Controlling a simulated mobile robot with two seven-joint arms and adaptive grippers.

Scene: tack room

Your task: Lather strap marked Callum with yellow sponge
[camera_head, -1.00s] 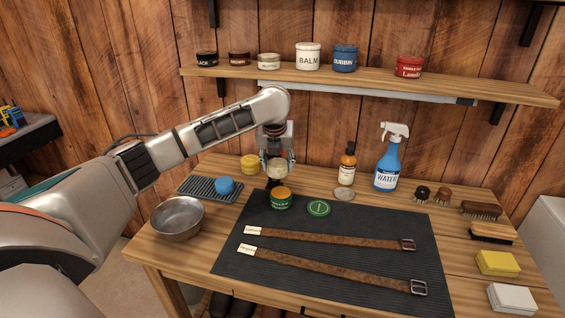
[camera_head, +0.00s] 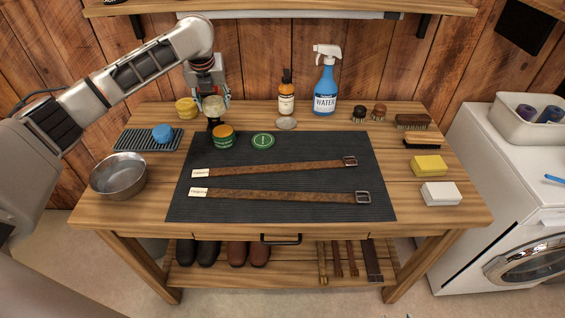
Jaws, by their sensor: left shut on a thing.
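Two brown straps with buckles lie across a dark mat (camera_head: 290,213), an upper one (camera_head: 280,168) and a lower one (camera_head: 280,196). Each has a white name tag at its left end, too small to read surely. A yellow block (camera_head: 429,166) like a sponge lies right of the mat, and a round yellow piece (camera_head: 186,107) sits at the back left. A green tin with an orange-yellow top (camera_head: 223,136) stands on the mat. My left gripper (camera_head: 213,108) points down behind the tin, shut on a pale, round, yellowish thing, partly hidden by the fingers. My right gripper is not in view.
A metal bowl (camera_head: 118,176) and a blue sponge (camera_head: 162,133) on a ribbed rack (camera_head: 138,141) are at left. A green lid (camera_head: 263,141), amber bottle (camera_head: 286,97) and blue spray bottle (camera_head: 325,88) stand towards the back. Brushes (camera_head: 412,121) and a white block (camera_head: 440,193) are at right.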

